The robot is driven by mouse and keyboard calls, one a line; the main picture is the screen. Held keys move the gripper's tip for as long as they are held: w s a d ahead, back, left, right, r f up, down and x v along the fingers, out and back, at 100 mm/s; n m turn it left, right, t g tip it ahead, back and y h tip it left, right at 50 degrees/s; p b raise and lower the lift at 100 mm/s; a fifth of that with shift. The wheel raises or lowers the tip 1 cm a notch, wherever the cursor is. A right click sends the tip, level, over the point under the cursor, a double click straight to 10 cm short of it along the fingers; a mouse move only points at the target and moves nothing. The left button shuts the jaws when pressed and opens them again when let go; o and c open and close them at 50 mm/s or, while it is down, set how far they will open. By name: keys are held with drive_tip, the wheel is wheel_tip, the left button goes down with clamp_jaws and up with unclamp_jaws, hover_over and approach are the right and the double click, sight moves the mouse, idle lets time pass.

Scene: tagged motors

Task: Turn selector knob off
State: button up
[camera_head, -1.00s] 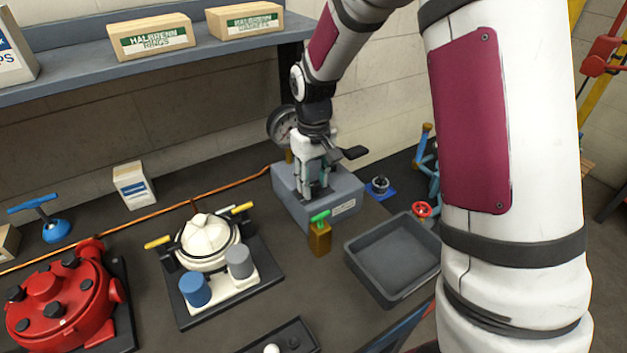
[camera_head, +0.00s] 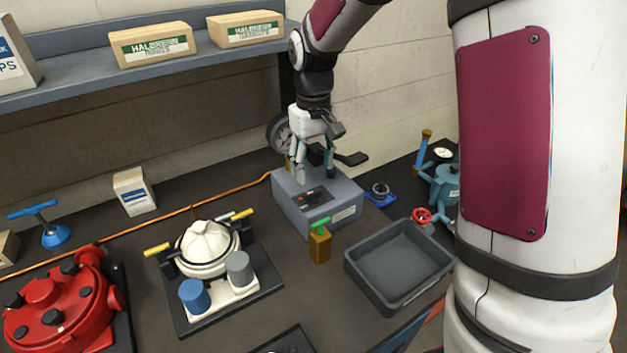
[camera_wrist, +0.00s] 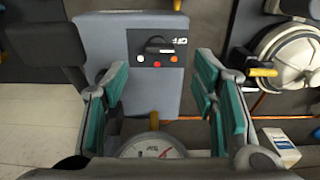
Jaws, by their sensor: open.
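The grey box (camera_head: 345,195) stands on the bench below my gripper. Its dark panel carries the black selector knob (camera_head: 314,196). In the wrist view the grey box (camera_wrist: 108,45) shows from above, with the black selector knob (camera_wrist: 158,45) near the panel's middle. White, orange and red dots lie beside the knob. I cannot tell for sure which dot it points at. My gripper (camera_head: 315,172) hangs above the box, fingers down, open and empty, apart from the knob. In the wrist view its green-padded fingers (camera_wrist: 162,75) are spread wide, with the knob beyond the tips.
A round gauge (camera_wrist: 151,148) stands behind the box, close to my gripper. A brass block with a green handle (camera_head: 320,246) stands in front. A grey tray (camera_head: 398,265) lies to the right. A white-domed unit (camera_head: 207,250) stands to the left. A shelf (camera_head: 150,70) runs above at the left.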

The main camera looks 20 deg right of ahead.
drive_tip(key=shift+r, duration=2.6)
drive_tip(key=shift+r, duration=0.1)
drive_tip(key=s+r+m+t, duration=0.1)
drive_tip(key=s+r+t, duration=0.2)
drive_tip(key=s+r, duration=0.75)
drive_tip(key=s+f+m+t, duration=0.1)
drive_tip(key=s+t, duration=0.1)
drive_tip(key=s, duration=1.2)
drive_tip(key=shift+s+d+m+t, duration=0.2)
drive_tip(key=shift+s+m+t, duration=0.1)
drive_tip(key=shift+s+m, duration=0.1)
